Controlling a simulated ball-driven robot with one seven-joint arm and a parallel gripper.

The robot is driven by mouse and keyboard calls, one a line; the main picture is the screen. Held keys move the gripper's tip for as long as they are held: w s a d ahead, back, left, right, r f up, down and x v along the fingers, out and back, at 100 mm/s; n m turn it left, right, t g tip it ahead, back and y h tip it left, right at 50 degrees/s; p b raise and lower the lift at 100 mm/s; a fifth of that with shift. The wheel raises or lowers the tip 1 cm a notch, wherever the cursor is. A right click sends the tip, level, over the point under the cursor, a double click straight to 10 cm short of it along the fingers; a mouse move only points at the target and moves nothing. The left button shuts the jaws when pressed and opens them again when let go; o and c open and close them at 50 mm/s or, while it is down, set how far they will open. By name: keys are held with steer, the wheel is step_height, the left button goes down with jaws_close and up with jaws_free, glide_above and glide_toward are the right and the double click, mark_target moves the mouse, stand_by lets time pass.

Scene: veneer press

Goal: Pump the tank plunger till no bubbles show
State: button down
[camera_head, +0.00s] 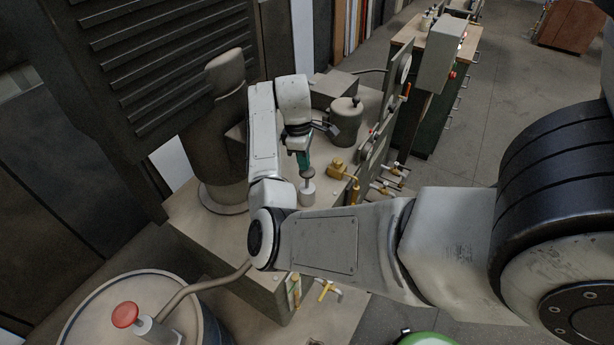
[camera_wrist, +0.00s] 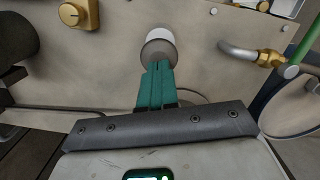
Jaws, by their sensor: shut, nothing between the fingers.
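The plunger (camera_head: 307,190) has a grey knob on a pale upright cylinder and stands on the beige tank top (camera_head: 225,230). In the wrist view its round grey knob (camera_wrist: 158,52) lies just beyond my fingertips. My gripper (camera_head: 304,168) points down with its teal fingers together and empty, right over the knob. The fingers also show in the wrist view (camera_wrist: 158,70). I cannot tell whether the tips touch the knob. A small upright fitting (camera_head: 294,290), perhaps a sight glass, is on the tank's front side; no bubbles can be made out in it.
A grey pot with a dark knob (camera_head: 346,118) stands behind the plunger. A drum with a red knob (camera_head: 125,315) is at lower left. The dark ribbed press (camera_head: 150,60) rises at left. Open floor lies at upper right.

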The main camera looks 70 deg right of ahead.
steer(key=shift+f, duration=0.1)
stand_by(0.3)
steer(key=shift+s+f+b, duration=0.1)
steer(key=shift+f+b, duration=0.45)
steer(key=shift+f, duration=1.45)
steer(key=shift+w+a+r+p, duration=0.1)
steer(key=shift+w+r+p, duration=0.15)
steer(key=shift+w, duration=0.3)
steer(key=shift+w+r+p, duration=0.15)
steer(key=shift+w+p, duration=0.1)
steer(key=shift+w, duration=0.25)
steer(key=shift+w+a+r+p, duration=0.1)
steer(key=shift+w+r+p, duration=0.15)
steer(key=shift+w, duration=0.3)
